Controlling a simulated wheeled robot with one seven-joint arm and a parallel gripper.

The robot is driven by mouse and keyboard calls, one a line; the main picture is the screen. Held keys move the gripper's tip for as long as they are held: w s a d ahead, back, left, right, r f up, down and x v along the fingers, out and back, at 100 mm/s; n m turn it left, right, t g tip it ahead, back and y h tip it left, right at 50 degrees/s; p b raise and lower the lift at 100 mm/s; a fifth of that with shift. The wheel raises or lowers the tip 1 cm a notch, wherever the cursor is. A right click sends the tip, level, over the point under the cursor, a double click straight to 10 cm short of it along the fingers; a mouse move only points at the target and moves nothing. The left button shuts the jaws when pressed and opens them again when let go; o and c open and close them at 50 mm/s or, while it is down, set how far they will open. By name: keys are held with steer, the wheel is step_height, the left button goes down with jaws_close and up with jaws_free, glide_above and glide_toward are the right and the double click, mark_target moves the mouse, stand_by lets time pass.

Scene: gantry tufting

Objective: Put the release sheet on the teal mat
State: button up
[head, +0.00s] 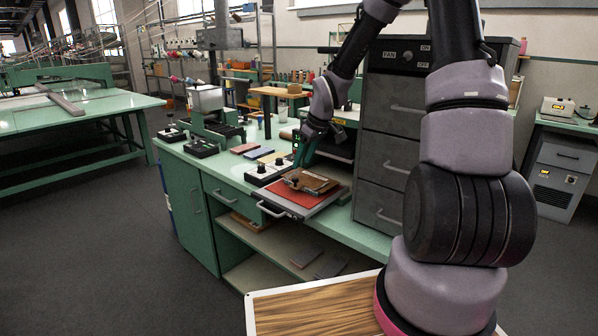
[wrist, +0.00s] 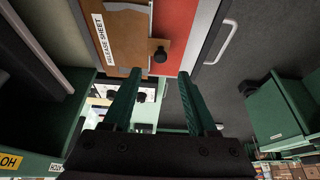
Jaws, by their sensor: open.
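The release sheet (head: 316,181) is a brown board with a dark knob. It lies on a red pad (head: 292,200) on a pulled-out tray at the bench front. In the wrist view the release sheet (wrist: 124,38) shows its white label and black knob, with the red pad beside it. My gripper (head: 301,152) is above the back of the tray. In the wrist view my gripper (wrist: 160,75) has its two green fingers apart with nothing between them; the knob appears just beyond the tips. I cannot pick out the teal mat with certainty.
Several small coloured slabs (head: 258,153) lie on the green bench top, left of black control boxes (head: 266,172). A grey drawer cabinet (head: 392,125) stands close right of the tray. Dark flat pads (head: 306,258) lie on the lower shelf. Open floor lies to the left.

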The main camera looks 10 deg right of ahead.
steer(key=s+d+r+m+t+h, duration=0.1)
steer(key=s+d+r+m, duration=0.15)
steer(key=s+r, duration=0.5)
steer(key=s+d+r+m+h, duration=0.1)
steer(key=s+r+m, duration=0.3)
steer(key=r, duration=0.6)
steer(key=s+r+m+t, duration=0.1)
steer(key=s+r, duration=0.3)
steer(key=s, duration=0.4)
steer(key=s+r+m+t+y, duration=0.1)
steer(key=s+r+m, duration=0.3)
steer(key=s, duration=0.4)
steer(key=shift+s+d+r+y, duration=0.15)
steer(key=shift+d+r+y, duration=0.15)
steer(key=shift+r, duration=0.15)
